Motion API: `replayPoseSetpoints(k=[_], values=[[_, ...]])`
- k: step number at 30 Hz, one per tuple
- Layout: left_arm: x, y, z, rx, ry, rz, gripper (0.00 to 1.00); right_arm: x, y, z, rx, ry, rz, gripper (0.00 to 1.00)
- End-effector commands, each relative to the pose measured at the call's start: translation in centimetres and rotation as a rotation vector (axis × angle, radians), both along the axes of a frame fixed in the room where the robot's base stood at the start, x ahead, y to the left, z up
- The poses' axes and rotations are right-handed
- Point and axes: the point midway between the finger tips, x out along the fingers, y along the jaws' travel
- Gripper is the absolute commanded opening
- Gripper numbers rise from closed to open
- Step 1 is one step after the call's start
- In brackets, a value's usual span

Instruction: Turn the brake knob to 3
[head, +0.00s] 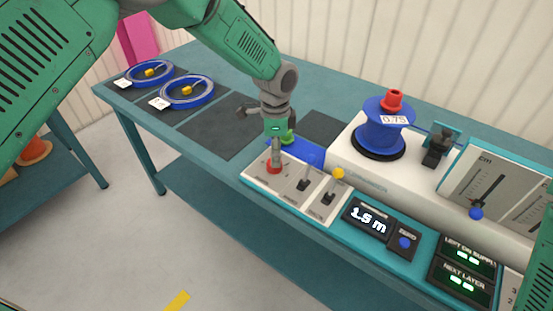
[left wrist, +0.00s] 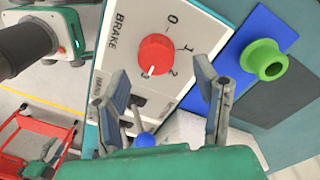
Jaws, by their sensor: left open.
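The red brake knob (head: 273,168) is on the light panel at the left end of the control console. In the left wrist view the knob (left wrist: 157,50) sits on a dial marked BRAKE with numbers 0 to 3. Its white mark points down and slightly left, at the 3. My left gripper (head: 275,153) is over the knob in the head view. In the left wrist view its two fingers (left wrist: 160,78) are spread apart, with the knob beyond their tips. I see no finger touching it. My right gripper is not in view.
Lever switches with blue (head: 313,157) and yellow (head: 338,173) tips stand right of the knob. A blue reel (head: 383,128) stands behind them. A green knob on a blue plate (left wrist: 265,60) is close to the dial. The display (head: 368,219) reads 1.5 m. Blue rings (head: 187,92) lie far left.

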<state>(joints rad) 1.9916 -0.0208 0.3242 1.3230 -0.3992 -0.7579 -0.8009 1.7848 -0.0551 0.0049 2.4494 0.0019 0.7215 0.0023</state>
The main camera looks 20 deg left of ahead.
Motion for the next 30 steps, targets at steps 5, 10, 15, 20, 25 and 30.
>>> replayPoseSetpoints(k=[5,10,15,20,25,30], values=[[0.3,0.0,4.1,-0.002,-0.005,0.0,0.56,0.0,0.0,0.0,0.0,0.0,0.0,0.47],[0.5,0.0,6.7,-0.001,-0.003,-0.001,0.56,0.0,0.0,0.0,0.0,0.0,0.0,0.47],[0.6,0.0,7.9,-0.002,-0.001,0.0,0.56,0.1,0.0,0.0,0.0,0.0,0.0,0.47],[0.5,0.0,8.0,-0.002,-0.001,0.0,0.56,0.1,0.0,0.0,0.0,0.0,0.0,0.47],[0.5,0.0,8.0,-0.002,-0.001,0.0,0.56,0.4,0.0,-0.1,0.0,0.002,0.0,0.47],[0.5,0.0,8.0,-0.002,-0.001,-0.001,0.56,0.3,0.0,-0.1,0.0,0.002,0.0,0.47]])
